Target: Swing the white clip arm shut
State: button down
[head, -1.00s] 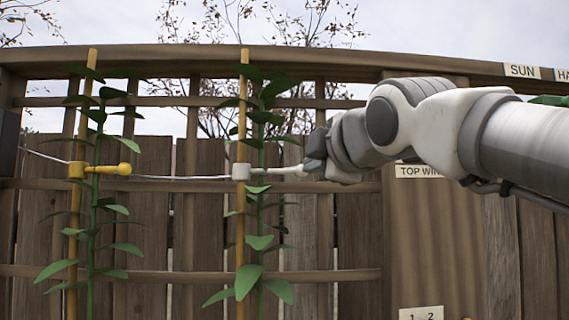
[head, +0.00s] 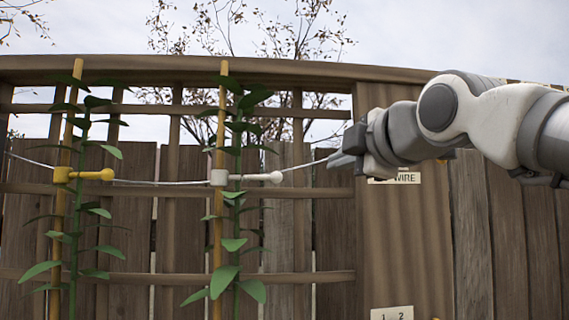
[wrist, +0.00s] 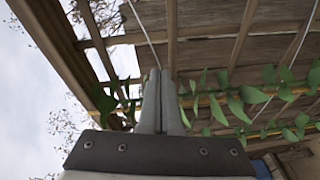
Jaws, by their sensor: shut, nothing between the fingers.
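The white clip (head: 219,177) sits on the right yellow stake (head: 218,240) in the head view. Its white arm (head: 250,178) points right, past the front of the plant stem, and ends in a round knob (head: 276,177). I cannot tell from here whether it is latched. My gripper (head: 337,161) is to the right of the knob and a little higher, apart from it in the picture. In the wrist view my gripper's fingers (wrist: 160,74) are together with nothing between them. I cannot make out the white clip in the wrist view.
A yellow clip (head: 63,174) with its arm (head: 97,174) pointing right is on the left stake (head: 69,130). A thin wire (head: 160,183) runs across both stakes. Leafy plants (head: 238,200) climb beside them. Wooden trellis rails (head: 300,278) and fence stand behind.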

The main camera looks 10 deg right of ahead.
jog(key=shift+s+d, duration=0.1)
jog(key=shift+d, duration=1.4)
jog(key=s+a+f+m+g+h, duration=0.1)
jog(key=s+f+m+g, duration=0.2)
jog(key=f, duration=1.2)
jog(key=s+a+f+m+g+h, duration=0.1)
jog(key=s+f+m+g, duration=0.3)
jog(key=s+f+m, duration=0.4)
jog(key=s+a+f+m+g+h, duration=0.1)
jog(key=s+f+m+g, duration=0.3)
jog(key=f, duration=1.8)
jog(key=s+a+m, duration=0.1)
jog(key=s+m, duration=0.1)
jog(key=m, duration=0.1)
jog(key=shift+s+f, duration=0.15)
jog(key=shift+s, duration=0.1)
